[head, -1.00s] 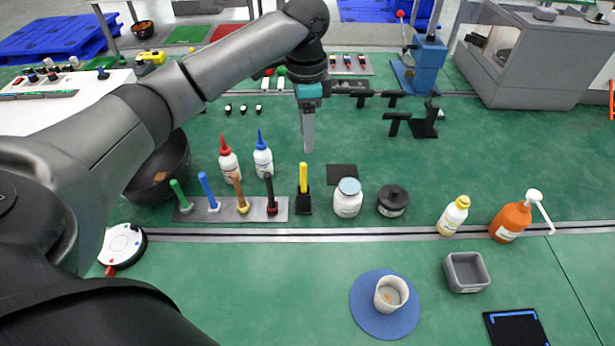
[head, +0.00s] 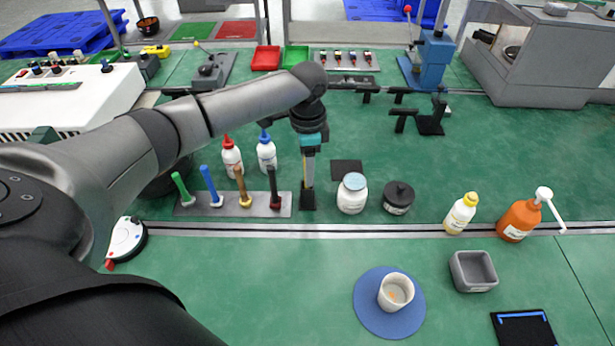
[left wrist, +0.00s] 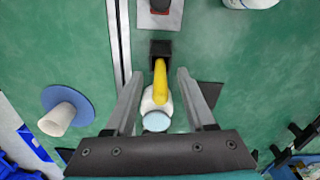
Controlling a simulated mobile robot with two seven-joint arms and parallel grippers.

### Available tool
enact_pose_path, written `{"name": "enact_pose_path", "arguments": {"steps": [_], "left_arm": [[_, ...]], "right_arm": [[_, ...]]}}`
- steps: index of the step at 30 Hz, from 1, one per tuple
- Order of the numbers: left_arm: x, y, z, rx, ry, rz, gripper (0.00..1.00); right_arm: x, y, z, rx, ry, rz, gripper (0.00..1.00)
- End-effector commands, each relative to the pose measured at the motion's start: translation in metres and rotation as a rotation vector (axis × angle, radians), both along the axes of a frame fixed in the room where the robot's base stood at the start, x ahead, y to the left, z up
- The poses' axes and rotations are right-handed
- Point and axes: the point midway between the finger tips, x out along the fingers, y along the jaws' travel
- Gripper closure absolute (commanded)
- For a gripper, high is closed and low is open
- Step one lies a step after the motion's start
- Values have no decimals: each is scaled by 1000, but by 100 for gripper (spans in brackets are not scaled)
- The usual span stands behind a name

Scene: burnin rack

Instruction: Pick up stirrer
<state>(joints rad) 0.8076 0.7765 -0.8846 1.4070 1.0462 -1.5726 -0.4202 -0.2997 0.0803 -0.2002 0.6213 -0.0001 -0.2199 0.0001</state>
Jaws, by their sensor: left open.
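The stirrer (left wrist: 160,82) has a yellow handle and stands upright in a small black holder (head: 307,199). In the head view it is mostly hidden behind my left gripper (head: 309,182). In the left wrist view its handle lies between the two fingers of my left gripper (left wrist: 158,74), with a gap on each side. The left gripper is open, points down and holds nothing. The black holder also shows in the left wrist view (left wrist: 160,47), just beyond the fingertips. My right gripper is not in view.
Left of the holder is a grey rack (head: 232,206) with several coloured handles. Two squeeze bottles (head: 231,158) stand behind it. Right of the holder are a white jar (head: 352,196) and a black lidded pot (head: 398,199). The green bench ahead of the rail is mostly clear.

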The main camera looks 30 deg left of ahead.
Motion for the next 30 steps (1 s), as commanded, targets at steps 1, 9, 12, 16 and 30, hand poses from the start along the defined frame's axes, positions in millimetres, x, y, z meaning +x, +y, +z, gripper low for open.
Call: {"name": "enact_pose_path", "arguments": {"steps": [1,9,12,16,30], "left_arm": [[0,0,0,0,0,0,45],[0,0,1,0,0,0,63],[0,0,1,0,0,0,74],[0,0,1,0,0,0,89],[0,0,1,0,0,1,100]], "right_arm": [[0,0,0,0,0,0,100],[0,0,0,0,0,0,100],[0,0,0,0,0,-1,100],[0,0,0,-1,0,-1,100],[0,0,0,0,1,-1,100]]}}
